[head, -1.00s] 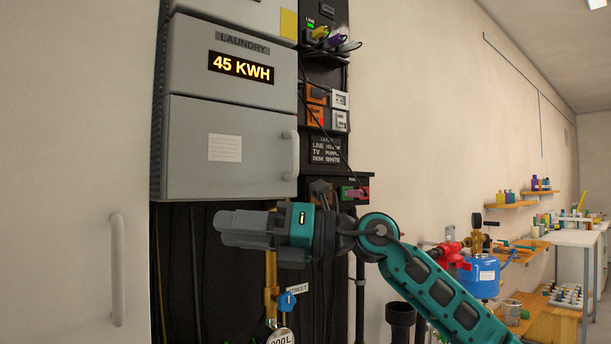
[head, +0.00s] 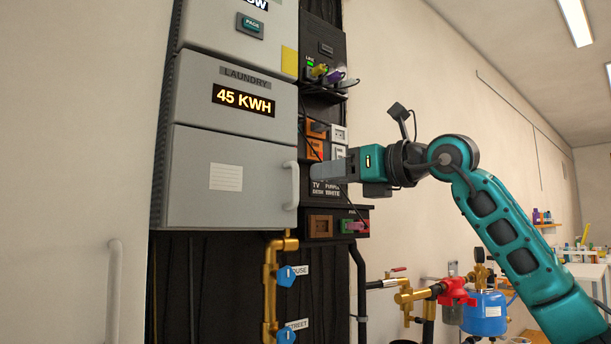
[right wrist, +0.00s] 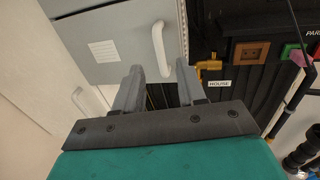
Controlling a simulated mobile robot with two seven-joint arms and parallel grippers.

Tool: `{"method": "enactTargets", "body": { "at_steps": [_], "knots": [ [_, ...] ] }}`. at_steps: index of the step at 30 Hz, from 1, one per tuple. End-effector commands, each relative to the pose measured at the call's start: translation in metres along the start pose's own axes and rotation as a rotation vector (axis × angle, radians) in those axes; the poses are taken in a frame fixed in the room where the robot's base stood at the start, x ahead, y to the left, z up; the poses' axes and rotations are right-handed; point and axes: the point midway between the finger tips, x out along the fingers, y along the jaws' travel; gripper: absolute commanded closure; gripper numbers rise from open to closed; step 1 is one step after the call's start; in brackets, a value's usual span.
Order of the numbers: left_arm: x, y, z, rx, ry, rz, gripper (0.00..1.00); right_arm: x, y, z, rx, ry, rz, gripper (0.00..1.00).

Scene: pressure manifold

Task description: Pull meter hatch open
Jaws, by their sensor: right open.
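The meter hatch (head: 245,180) is a grey door with a white label, shut, below the "LAUNDRY 45 KWH" display. It also shows in the right wrist view (right wrist: 115,30). Its pale vertical handle (head: 290,186) is at the door's right edge; in the right wrist view the handle (right wrist: 161,48) lies just beyond the fingertips. My right gripper (head: 318,166) is just right of the handle in the head view, pointing left. In the right wrist view its fingers (right wrist: 158,75) are apart and empty, with the handle not between them. My left gripper is in neither view.
A black panel with sockets and cables (head: 325,130) stands right of the hatch. Brass pipes with blue valves (head: 286,277) run below it. A tall pale handle (head: 114,290) is at the lower left. A blue tank (head: 485,313) stands at the right.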

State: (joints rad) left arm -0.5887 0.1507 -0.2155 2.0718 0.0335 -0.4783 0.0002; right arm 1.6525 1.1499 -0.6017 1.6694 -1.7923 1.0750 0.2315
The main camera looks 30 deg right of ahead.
Motion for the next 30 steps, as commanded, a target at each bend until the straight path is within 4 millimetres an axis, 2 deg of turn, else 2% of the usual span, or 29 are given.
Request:
{"method": "enactTargets", "body": {
  "at_steps": [3,9,15,22,30],
  "knots": [
    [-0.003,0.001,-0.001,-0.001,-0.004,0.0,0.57,0.025,0.001,0.002,0.001,0.0,0.003,0.6],
    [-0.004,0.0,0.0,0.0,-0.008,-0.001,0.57,0.052,0.001,0.002,0.0,-0.002,0.003,0.6],
    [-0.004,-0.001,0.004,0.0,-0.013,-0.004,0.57,0.062,0.001,0.001,-0.001,-0.002,0.002,0.6],
    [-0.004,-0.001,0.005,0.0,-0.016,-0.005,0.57,0.063,0.001,0.0,-0.001,-0.002,0.001,0.6],
    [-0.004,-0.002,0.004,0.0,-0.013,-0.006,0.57,0.062,0.001,0.0,-0.001,-0.002,0.001,0.85]
  ]
}}
